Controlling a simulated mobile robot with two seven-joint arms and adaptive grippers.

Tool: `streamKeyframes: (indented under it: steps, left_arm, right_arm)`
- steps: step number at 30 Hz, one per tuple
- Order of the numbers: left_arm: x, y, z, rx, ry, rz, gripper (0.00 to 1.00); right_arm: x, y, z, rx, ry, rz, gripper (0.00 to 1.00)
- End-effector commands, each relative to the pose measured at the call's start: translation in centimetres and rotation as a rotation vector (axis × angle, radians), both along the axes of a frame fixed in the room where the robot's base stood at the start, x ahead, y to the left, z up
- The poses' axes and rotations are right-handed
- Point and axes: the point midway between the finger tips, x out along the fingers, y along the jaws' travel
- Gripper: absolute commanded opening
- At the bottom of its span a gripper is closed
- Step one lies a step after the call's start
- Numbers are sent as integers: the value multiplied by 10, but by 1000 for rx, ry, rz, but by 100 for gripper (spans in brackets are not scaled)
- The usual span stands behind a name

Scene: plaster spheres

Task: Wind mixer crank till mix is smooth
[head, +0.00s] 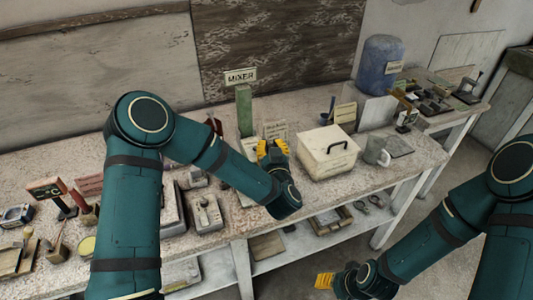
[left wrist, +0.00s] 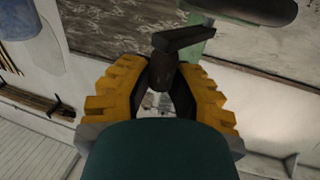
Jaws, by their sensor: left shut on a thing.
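The mixer shows in the head view as a green post (head: 243,112) under a "MIXER" sign (head: 240,76) at the back of the bench. My left gripper (head: 270,148) has yellow fingers and is in front of the post, to its right. In the left wrist view my left gripper (left wrist: 160,95) is shut around the dark knob (left wrist: 162,70) of the crank. The dark crank arm (left wrist: 186,37) runs up and right from the knob to a green part. The mix is not visible. My right gripper (head: 325,281) is low at the bottom, off the bench; its finger opening is unclear.
A white lidded box (head: 326,152) with a black handle stands right of my left gripper, with a grey mug (head: 376,150) beside it. A blue container (head: 380,65) stands at the back right. Small tools and signs crowd the bench's left. A shelf runs below.

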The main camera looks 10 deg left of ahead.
Motion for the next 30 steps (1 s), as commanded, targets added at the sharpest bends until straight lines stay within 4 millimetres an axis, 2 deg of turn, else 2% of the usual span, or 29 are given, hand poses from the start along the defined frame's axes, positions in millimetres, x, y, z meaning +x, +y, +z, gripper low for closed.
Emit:
streamKeyframes:
  steps: [1,12,30]
  left_arm:
    - [3,-5,0,-1,-7,40,0]
    - [22,-9,0,-3,-6,393,0]
    - [51,0,0,-4,-3,943,0]
  right_arm:
    - [-1,0,-5,1,2,2,47]
    - [-7,1,-21,4,15,13,47]
    - [-9,2,-25,5,19,16,47]
